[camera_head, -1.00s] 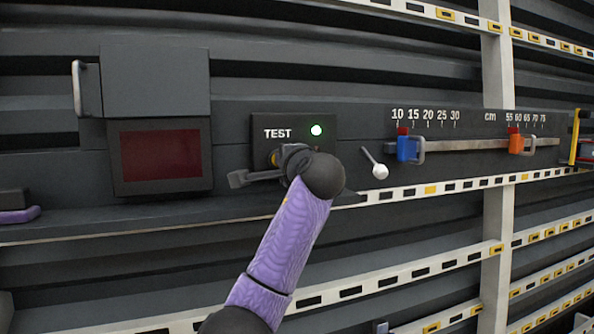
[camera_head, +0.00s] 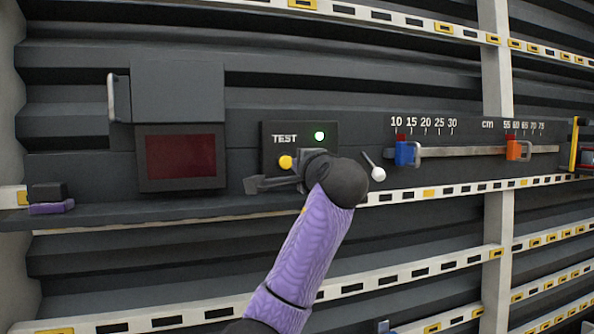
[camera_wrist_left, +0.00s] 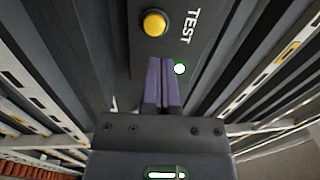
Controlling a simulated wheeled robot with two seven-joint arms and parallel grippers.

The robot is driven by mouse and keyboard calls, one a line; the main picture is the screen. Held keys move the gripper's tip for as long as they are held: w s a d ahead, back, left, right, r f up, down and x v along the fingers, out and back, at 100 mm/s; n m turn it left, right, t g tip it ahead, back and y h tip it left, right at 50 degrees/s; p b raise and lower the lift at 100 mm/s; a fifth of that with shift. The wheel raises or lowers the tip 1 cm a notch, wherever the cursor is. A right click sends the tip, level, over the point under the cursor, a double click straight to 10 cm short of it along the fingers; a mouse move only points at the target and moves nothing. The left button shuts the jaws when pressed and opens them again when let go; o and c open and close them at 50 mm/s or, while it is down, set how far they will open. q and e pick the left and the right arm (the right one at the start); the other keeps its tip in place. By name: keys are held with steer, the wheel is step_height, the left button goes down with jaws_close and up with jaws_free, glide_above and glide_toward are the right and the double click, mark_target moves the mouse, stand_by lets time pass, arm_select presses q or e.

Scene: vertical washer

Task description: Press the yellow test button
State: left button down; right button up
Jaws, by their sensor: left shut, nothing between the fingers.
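The yellow test button (camera_head: 286,162) sits on the dark panel (camera_head: 266,133) below the word TEST. A lit green light (camera_head: 319,136) is on the same panel. The button also shows in the left wrist view (camera_wrist_left: 154,24), just past the fingertips. My left gripper (camera_wrist_left: 160,62) is shut and empty, its purple fingers together, pointing at the panel beside the button. In the head view my left wrist covers the panel's lower right; the fingertips are hidden there. The gap between fingertips and panel is hard to judge. My right gripper is not in view.
A dark box with a red screen (camera_head: 181,156) and a handle is to the left. A white-knobbed lever (camera_head: 378,173) is close right of my wrist. A cm scale with a blue slider (camera_head: 405,153) and an orange slider (camera_head: 513,148) is further right.

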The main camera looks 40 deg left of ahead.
arm_select(q)
steer(key=b+v, duration=0.1)
steer(key=v, duration=0.2)
steer(key=b+v, duration=0.1)
steer(key=v, duration=0.1)
steer(key=shift+s+d+f+b, duration=0.15)
steer(key=shift+d+f+b, duration=0.05)
steer(key=shift+d+b, duration=0.15)
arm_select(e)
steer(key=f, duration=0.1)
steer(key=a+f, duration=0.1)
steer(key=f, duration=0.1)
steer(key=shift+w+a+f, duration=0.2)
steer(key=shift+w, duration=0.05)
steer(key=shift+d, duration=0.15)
